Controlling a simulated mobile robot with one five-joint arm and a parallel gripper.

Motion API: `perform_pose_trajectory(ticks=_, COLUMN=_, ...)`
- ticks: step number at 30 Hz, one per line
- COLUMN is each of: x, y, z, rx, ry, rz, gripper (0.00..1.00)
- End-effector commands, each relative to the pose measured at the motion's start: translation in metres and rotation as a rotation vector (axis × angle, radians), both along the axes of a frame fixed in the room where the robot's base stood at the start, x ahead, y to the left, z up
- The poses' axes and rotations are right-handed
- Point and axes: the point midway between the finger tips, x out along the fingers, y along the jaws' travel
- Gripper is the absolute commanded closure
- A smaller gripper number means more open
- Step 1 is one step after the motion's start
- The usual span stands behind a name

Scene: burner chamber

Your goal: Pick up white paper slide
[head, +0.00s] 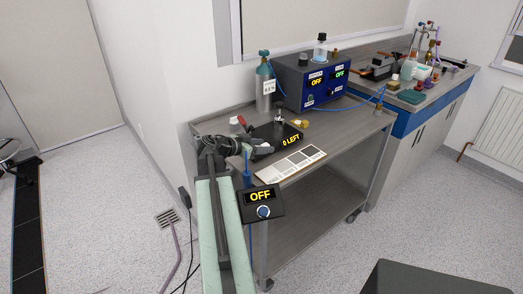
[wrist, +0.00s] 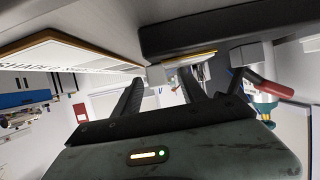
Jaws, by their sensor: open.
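My gripper (head: 253,148) reaches over the left part of the cart top, at the black box (head: 277,138) whose display reads "0 LEFT". In the wrist view its two dark fingers (wrist: 160,88) are apart, with pale blocks near their tips. A thin pale strip with a yellow edge (wrist: 188,58) lies across the gap beyond the fingertips, under the black box's dark body (wrist: 215,28); it may be the white paper slide, but I cannot tell for sure. I cannot make out the slide in the head view, where my gripper covers that spot.
A shade card (head: 291,164) lies at the cart's front edge, close right of my gripper. A grey gas cylinder (head: 265,92) and a blue control box (head: 314,84) stand behind. A black "OFF" knob box (head: 261,204) is at the cart's front. The cart's right part (head: 355,122) is mostly clear.

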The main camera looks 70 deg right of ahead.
Motion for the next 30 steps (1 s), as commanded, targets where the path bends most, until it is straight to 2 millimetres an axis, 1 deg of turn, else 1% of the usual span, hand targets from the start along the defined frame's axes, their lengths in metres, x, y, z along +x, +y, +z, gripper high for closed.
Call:
perform_pose_trajectory(ticks=1, x=0.000, y=0.000, z=0.000, rx=0.000, ry=0.000, rz=0.000, gripper=0.51)
perform_pose_trajectory(ticks=2, x=0.000, y=0.000, z=0.000, rx=0.000, ry=0.000, rz=0.000, gripper=0.56)
perform_pose_trajectory(ticks=3, x=0.000, y=0.000, z=0.001, rx=0.000, ry=0.000, rz=0.000, gripper=0.68)
perform_pose_trajectory(ticks=5, x=0.000, y=0.000, z=0.001, rx=0.000, ry=0.000, rz=-0.001, gripper=0.84)
perform_pose_trajectory(ticks=6, x=0.000, y=0.000, z=0.001, rx=0.000, ry=0.000, rz=-0.001, gripper=0.95)
perform_pose_trajectory(ticks=7, x=0.000, y=0.000, z=0.001, rx=0.000, ry=0.000, rz=-0.001, gripper=1.00)
perform_pose_trajectory(ticks=17, x=-0.001, y=0.000, z=0.003, rx=0.000, ry=0.000, rz=-0.002, gripper=1.00)
perform_pose_trajectory(ticks=20, x=-0.001, y=0.000, z=0.010, rx=0.000, ry=0.000, rz=-0.002, gripper=1.00)
perform_pose_trajectory(ticks=23, x=-0.001, y=0.000, z=0.022, rx=0.000, ry=0.000, rz=-0.002, gripper=1.00)
perform_pose_trajectory(ticks=27, x=-0.001, y=0.000, z=0.044, rx=0.000, ry=0.000, rz=-0.002, gripper=1.00)
perform_pose_trajectory(ticks=28, x=0.001, y=0.003, z=0.044, rx=0.000, ry=0.000, rz=-0.001, gripper=1.00)
perform_pose_trajectory(ticks=29, x=0.006, y=0.009, z=0.039, rx=0.000, ry=0.001, rz=0.000, gripper=1.00)
perform_pose_trajectory(ticks=30, x=0.011, y=0.017, z=0.039, rx=0.000, ry=0.001, rz=0.000, gripper=1.00)
